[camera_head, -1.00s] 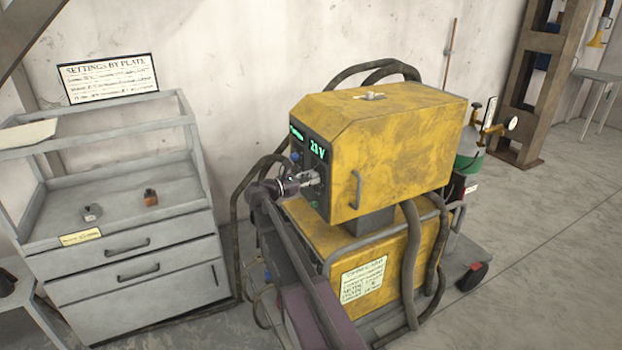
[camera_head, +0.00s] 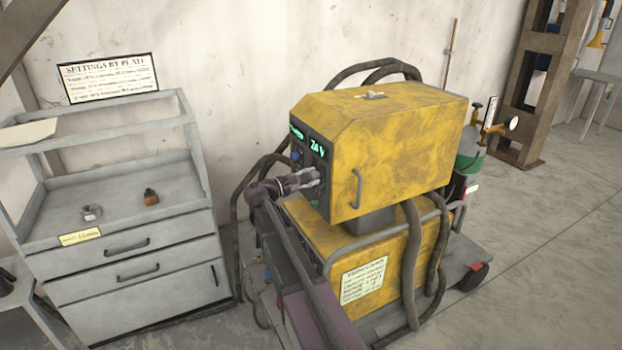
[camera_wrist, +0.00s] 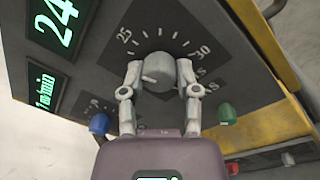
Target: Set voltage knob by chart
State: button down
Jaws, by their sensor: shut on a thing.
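The yellow welding machine (camera_head: 400,150) stands on its cart, with its dark control panel facing left. Its green display (camera_head: 317,148) reads 24 V; in the wrist view the display (camera_wrist: 52,22) shows 24. The voltage knob (camera_wrist: 158,72) is a grey round knob on a dial with 25 and 30 marked. My gripper (camera_wrist: 158,77) has one finger on each side of this knob and is shut on it. In the head view my gripper (camera_head: 312,178) is at the panel and hides the knob. The settings chart (camera_head: 108,77), titled "SETTINGS BY PLATE", stands on the cabinet; its rows are too blurred to read.
A blue knob (camera_wrist: 99,124) and a green knob (camera_wrist: 227,113) sit close to my fingers on the panel. A grey drawer cabinet (camera_head: 130,250) stands at left with small parts on its tray. Hoses hang around the machine, and a gas cylinder (camera_head: 470,150) stands behind it.

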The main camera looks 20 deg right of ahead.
jog(key=m, duration=0.7)
jog(key=shift+w+m+g, duration=0.1)
jog(key=shift+m+g, duration=0.2)
jog(key=m, duration=0.7)
jog(key=shift+r+g, duration=0.15)
jog(key=shift+g, duration=0.15)
jog(key=m, duration=0.7)
jog(key=shift+m+g, duration=0.3)
jog(key=shift+g, duration=0.1)
jog(key=m+p, duration=0.1)
jog(key=m, duration=0.6)
jog(key=shift+c, duration=1.7)
grip_release()
